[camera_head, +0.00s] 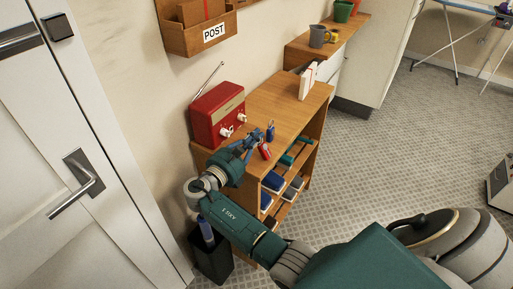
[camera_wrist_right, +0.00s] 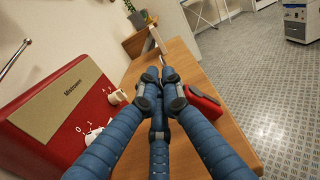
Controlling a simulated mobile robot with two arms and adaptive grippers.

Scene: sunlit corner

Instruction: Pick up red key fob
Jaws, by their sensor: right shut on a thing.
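The red key fob (camera_head: 265,151) is at the front edge of the wooden shelf top, beside the fingertips of my right gripper (camera_head: 257,138). In the right wrist view the red fob (camera_wrist_right: 204,104) shows just right of the closed blue fingers (camera_wrist_right: 166,88), partly behind them. A bit of metal shows at the fingertips. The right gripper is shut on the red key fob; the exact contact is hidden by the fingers. My left gripper is not in view.
A red radio (camera_head: 218,115) stands left of the gripper, close to the fingers. White books (camera_head: 307,81) stand at the far end of the wooden top (camera_head: 273,97). Lower shelves hold several small items. A dark bin (camera_head: 211,257) stands below; grey floor is open at right.

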